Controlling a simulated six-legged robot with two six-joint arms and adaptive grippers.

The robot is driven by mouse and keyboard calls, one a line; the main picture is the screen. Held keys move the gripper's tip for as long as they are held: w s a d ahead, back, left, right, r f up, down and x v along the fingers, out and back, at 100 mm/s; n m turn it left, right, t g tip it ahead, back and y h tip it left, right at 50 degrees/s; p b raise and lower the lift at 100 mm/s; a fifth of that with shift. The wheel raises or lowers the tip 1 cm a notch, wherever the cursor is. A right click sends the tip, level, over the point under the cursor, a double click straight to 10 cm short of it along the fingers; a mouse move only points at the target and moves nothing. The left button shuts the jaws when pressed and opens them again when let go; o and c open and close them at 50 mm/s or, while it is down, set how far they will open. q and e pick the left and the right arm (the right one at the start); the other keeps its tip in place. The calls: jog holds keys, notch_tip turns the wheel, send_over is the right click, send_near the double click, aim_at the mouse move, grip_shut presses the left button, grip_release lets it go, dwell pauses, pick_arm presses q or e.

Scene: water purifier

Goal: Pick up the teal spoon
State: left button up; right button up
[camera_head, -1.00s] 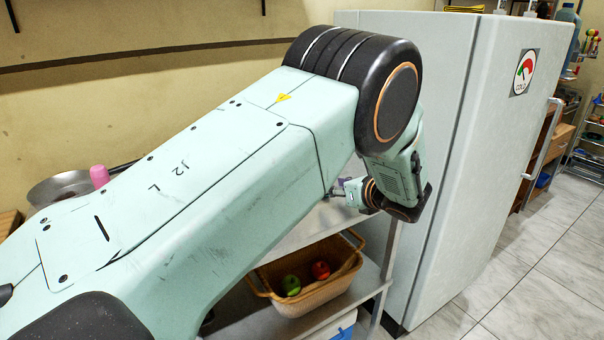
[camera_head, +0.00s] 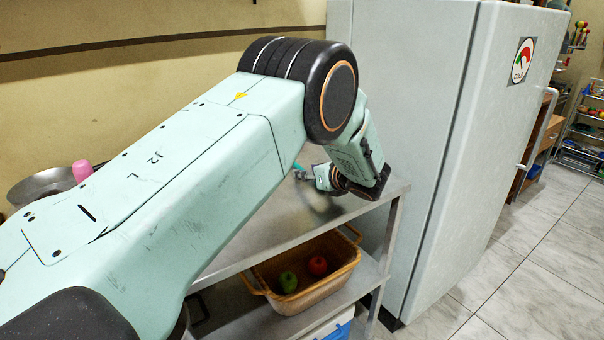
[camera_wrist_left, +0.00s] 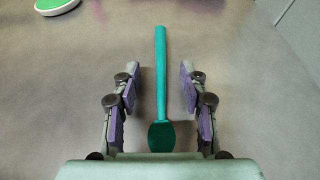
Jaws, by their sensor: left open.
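The teal spoon (camera_wrist_left: 161,75) lies on the grey metal tabletop in the left wrist view, its handle pointing away and its bowl towards my wrist. My left gripper (camera_wrist_left: 159,75) is open, with one purple-padded finger on each side of the spoon's handle and a gap on both sides. In the head view my left gripper (camera_head: 304,174) is small and low over the shelf top, partly hidden by my own wrist. A bit of teal (camera_head: 298,167) shows beside it there. My right gripper is in neither view.
A green and white round thing (camera_wrist_left: 57,4) lies at the wrist view's top left. The metal shelf (camera_head: 385,207) stands against a large fridge (camera_head: 480,150). A basket (camera_head: 310,295) with fruit is on the lower shelf. A pan (camera_head: 40,188) and pink cup (camera_head: 82,170) are left.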

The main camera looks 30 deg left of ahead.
pick_arm(q)
jog(key=shift+w+a+f, duration=0.2)
jog(key=shift+w+a, duration=0.05)
jog(key=shift+a, duration=0.05)
jog(key=shift+s+r, duration=0.1)
jog(key=c, duration=0.4)
grip_shut()
